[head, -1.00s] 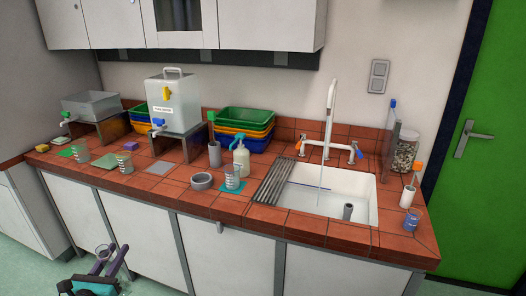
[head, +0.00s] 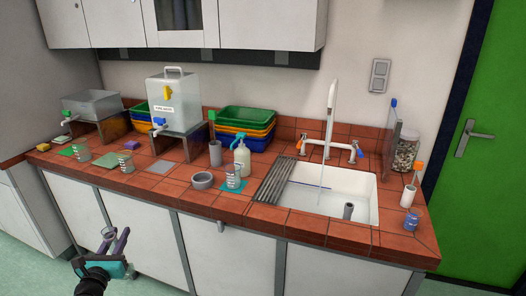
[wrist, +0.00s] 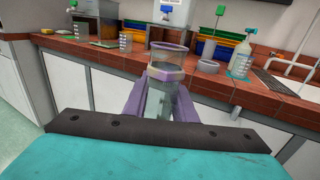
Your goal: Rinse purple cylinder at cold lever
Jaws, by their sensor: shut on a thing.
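My gripper (head: 117,250) is low in front of the bench, left of centre in the head view. It is shut on a clear glass cylinder (wrist: 167,62) with a purple tint near its rim, which I take as the purple cylinder; it also shows in the head view (head: 109,234). It stands upright between the two purple fingers, its lower part partly hidden. The tap (head: 331,110) stands behind the white sink (head: 330,196), with a thin stream of water falling into the basin. A blue-tipped lever (head: 359,153), the cold one by its colour, is on its right.
The tiled bench (head: 230,206) carries several beakers, a grey ring (head: 202,181), a wash bottle (head: 242,157) and a water tank (head: 173,103). A drain rack (head: 276,179) lies left of the sink. A jar (head: 406,150) stands at right. The floor in front is clear.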

